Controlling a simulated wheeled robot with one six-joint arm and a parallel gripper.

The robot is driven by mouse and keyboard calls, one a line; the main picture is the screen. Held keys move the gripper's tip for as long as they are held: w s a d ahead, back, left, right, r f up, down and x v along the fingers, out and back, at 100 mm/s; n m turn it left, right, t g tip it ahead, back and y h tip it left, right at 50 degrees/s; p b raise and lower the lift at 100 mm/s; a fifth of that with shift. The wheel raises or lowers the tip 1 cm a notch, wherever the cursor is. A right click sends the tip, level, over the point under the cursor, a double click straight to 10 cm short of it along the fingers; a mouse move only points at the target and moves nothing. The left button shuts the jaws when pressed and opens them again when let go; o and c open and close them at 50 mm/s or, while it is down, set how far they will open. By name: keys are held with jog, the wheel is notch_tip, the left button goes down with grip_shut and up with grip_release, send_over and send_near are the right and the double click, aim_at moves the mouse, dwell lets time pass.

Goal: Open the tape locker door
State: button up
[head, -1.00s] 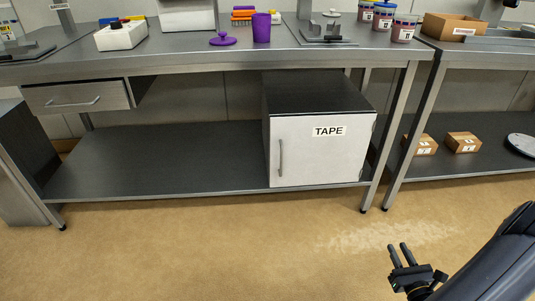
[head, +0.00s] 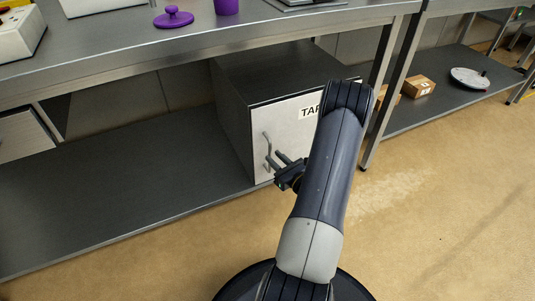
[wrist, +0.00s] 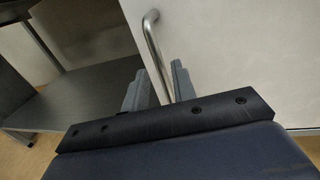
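The tape locker (head: 238,90) stands on the lower shelf of the bench, with a white door (head: 290,125) that looks shut. Its label shows in part; my arm covers the rest and the door's right side. A vertical metal bar handle (head: 267,148) is on the door's left side. My gripper (head: 281,160) is at the handle's lower part. In the wrist view the two fingers (wrist: 160,85) are apart, with the handle (wrist: 155,50) running down between them. I cannot tell whether either finger touches it.
The lower shelf (head: 120,190) left of the locker is bare. The bench leg (head: 378,95) stands right of the locker. Small boxes (head: 418,86) and a round grey disc (head: 469,78) sit on the neighbouring lower shelf. The floor (head: 430,190) in front is clear.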

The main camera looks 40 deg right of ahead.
jog(key=shift+w+d+b, duration=0.1)
jog(key=shift+w+b, duration=0.2)
jog(key=shift+w, duration=1.55)
jog(key=shift+c, duration=0.5)
grip_shut()
